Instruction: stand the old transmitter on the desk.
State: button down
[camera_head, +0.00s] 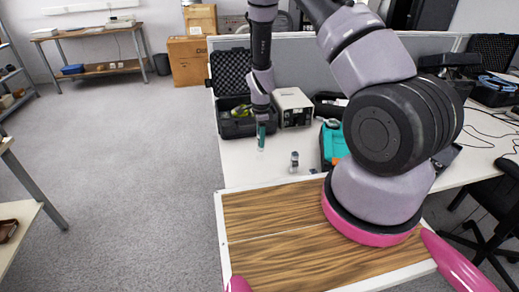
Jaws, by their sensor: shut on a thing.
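My gripper (262,122) points down over the white desk (238,170), near its left edge. It is shut on a small upright thing with a teal-green body and a paler lower end, which I take as the old transmitter (261,139). The fingers hide its upper part. I cannot tell whether its lower end touches the desk or hangs just above it. A small silver and dark cylinder-like thing (294,161) stands on the desk to the right of it, apart from my gripper.
An open black foam-lined case (232,72) stands behind my gripper, with a cream instrument box (294,108) to its right. A teal and black thing (334,142) lies further right, partly behind my arm. The desk's front left part is bare.

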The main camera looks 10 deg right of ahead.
jog(key=shift+f, duration=2.1)
jog(key=c, duration=0.5)
grip_release()
jog(key=shift+f, duration=0.15)
